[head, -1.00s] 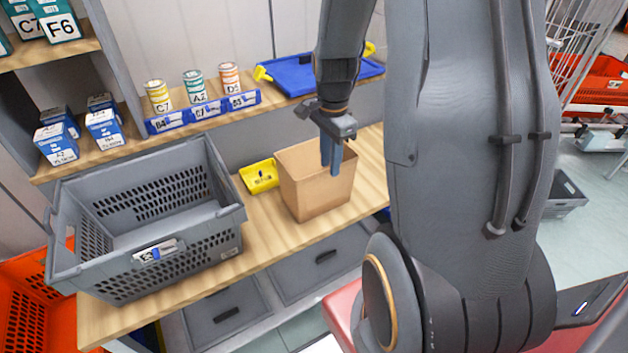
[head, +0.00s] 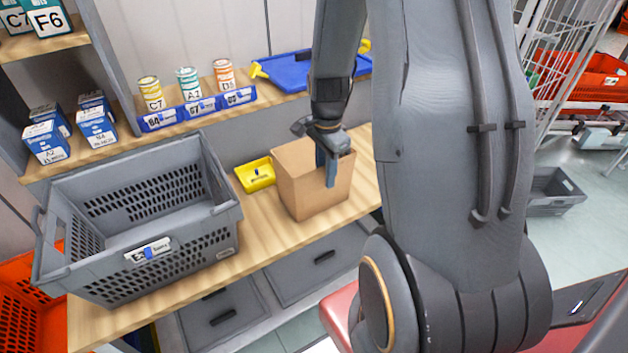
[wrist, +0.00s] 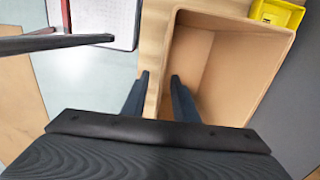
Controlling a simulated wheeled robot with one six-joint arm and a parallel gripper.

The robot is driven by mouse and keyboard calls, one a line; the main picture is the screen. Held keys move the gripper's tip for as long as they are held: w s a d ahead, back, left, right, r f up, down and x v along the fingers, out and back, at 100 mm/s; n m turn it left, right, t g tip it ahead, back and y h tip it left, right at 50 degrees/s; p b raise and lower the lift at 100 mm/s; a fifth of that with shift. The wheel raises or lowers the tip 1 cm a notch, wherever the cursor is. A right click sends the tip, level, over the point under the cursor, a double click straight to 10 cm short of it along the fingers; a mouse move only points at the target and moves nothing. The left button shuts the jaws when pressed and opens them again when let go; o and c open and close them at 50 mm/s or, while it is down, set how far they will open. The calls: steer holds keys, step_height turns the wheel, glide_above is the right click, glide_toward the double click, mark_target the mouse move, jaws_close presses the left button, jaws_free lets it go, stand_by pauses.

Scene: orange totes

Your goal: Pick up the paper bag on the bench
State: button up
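The open-topped brown paper bag (head: 300,190) stands upright on the wooden bench (head: 262,238). In the wrist view the bag (wrist: 232,62) shows its open mouth and inner walls. My gripper (head: 325,178) points down at the bag's near right rim. In the wrist view my gripper (wrist: 160,76) is open, with one finger over the bag's mouth and the other outside it. The bag's rim runs between the fingers with a gap showing. I cannot tell whether either finger touches the bag.
A grey crate (head: 222,212) stands left of the bag. A small yellow bin (head: 256,174) is just behind the bag. A shelf behind holds several cans, blue boxes and a blue tray (head: 292,74). Bare bench lies between crate and bag.

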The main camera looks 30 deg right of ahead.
mark_target(325, 190)
steer(key=shift+w+d+f+p, duration=0.1)
steer(key=shift+f+p, duration=0.35)
steer(key=shift+f, duration=0.75)
steer(key=shift+d+f+p, duration=0.1)
steer(key=shift+f+p, duration=0.35)
steer(key=shift+f, duration=0.75)
jaws_close()
